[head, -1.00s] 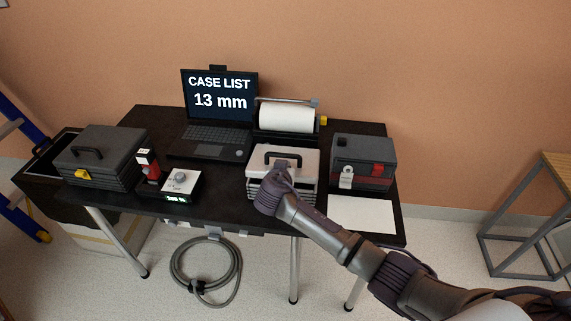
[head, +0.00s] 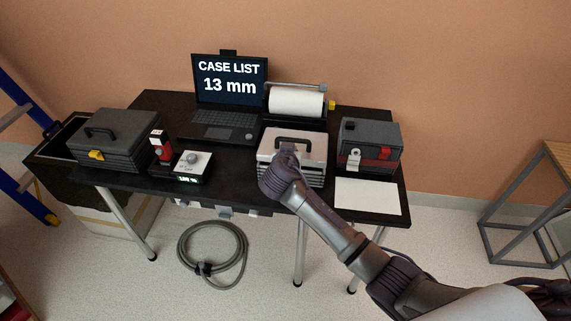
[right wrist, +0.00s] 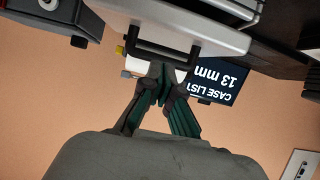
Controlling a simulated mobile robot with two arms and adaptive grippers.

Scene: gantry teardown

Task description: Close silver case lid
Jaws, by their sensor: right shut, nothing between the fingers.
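The silver case (head: 315,150) stands on the black table, right of centre in the head view. Its pale lid lies roughly flat over the ribbed body, with a black handle (head: 294,136) on top. I cannot tell whether a gap is left under the lid. My right gripper (head: 289,151) is over the front of the lid, close to the handle. In the right wrist view its fingers (right wrist: 163,72) are together and empty beside the handle (right wrist: 150,48), and the pale lid (right wrist: 195,25) is beyond. Contact is unclear. My left gripper is out of view.
A dark case with a red latch (head: 371,138) stands right of the silver case, with a white sheet (head: 368,196) in front. A paper roll (head: 297,101) and a laptop (head: 229,83) are behind. A small meter (head: 181,167) and a grey toolbox (head: 112,140) are left.

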